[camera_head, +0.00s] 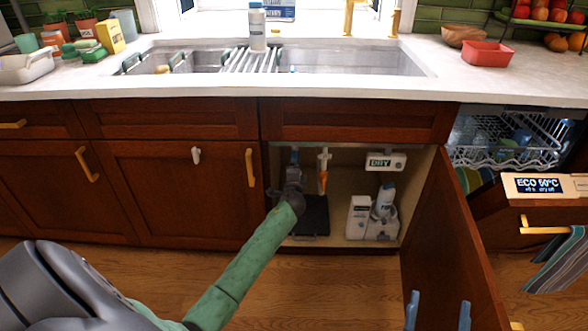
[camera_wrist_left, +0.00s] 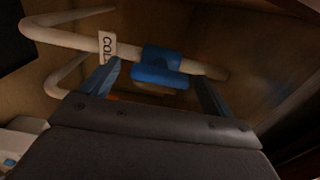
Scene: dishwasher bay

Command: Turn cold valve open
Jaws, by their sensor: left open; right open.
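My left gripper (camera_wrist_left: 159,74) is open, with one finger on each side of the blue handle. I cannot tell whether the fingers touch it. In the head view my left arm reaches into the open sink cabinet, and its wrist hides most of the valve area. My right gripper (camera_head: 437,311) is open and empty at the bottom right, in front of the open cabinet door.
The open cabinet door (camera_head: 448,240) stands to the right of the opening. Inside are an orange handle (camera_head: 323,181) on a white pipe, a "DRY" sign (camera_head: 386,162), a white device (camera_head: 360,217) and a dark mat (camera_head: 312,217). An open dishwasher rack (camera_head: 500,152) is farther right.

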